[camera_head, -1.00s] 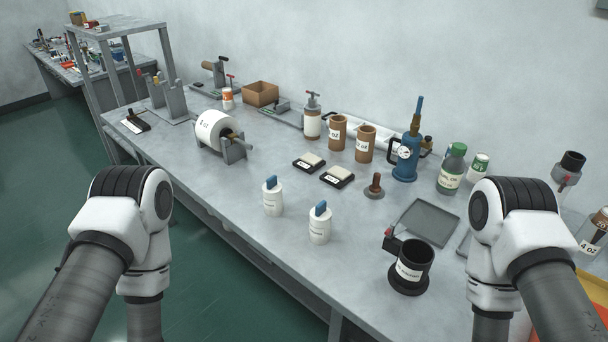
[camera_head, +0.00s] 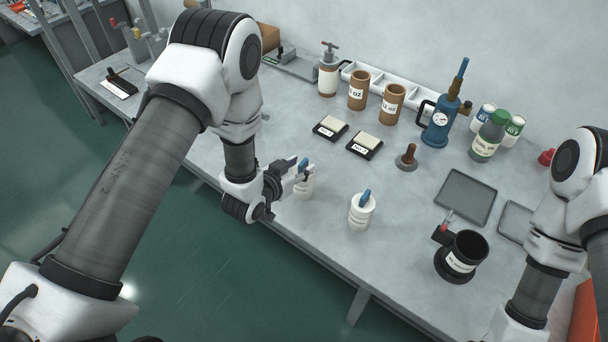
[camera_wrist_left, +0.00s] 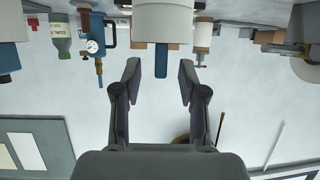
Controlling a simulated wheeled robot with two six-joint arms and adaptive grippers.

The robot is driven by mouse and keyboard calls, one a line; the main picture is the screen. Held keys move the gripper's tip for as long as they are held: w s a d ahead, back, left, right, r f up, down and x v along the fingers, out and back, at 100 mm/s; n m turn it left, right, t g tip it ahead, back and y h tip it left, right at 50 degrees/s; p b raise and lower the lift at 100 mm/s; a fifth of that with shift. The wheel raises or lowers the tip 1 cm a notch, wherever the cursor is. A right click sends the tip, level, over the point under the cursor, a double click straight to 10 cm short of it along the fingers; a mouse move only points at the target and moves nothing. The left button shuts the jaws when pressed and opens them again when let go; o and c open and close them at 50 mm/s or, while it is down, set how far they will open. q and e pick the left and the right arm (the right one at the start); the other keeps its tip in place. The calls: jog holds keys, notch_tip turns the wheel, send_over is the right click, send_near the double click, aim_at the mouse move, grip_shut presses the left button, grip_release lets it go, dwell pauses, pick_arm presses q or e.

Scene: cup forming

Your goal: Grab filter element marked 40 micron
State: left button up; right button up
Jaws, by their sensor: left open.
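Two white cylinders with blue tabs on top, apparently the filter elements, stand upright near the table's front edge. The left white cylinder (camera_head: 304,190) is partly hidden by my left gripper (camera_head: 293,176). The right white cylinder (camera_head: 361,213) stands clear beside it. No micron marking is readable on either. My left gripper is open and empty, with its fingers pointing at the left cylinder. In the left wrist view, which looks upside down, a white cylinder (camera_wrist_left: 164,22) and its blue tab (camera_wrist_left: 161,62) lie between and just beyond the open fingers. My right gripper is out of view.
Two black-based scales (camera_head: 365,145) lie behind the cylinders. A brown-handled stamp (camera_head: 407,157), a grey tray (camera_head: 466,196) and a black cup (camera_head: 465,255) stand to the right. Brown jars (camera_head: 358,90), a blue pump (camera_head: 440,122) and a green-capped bottle (camera_head: 489,137) line the back.

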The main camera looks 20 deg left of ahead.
pick_arm(q)
jog(key=x, duration=0.2)
jog(key=shift+w+f, duration=0.1)
jog(key=shift+w, duration=0.15)
grip_shut()
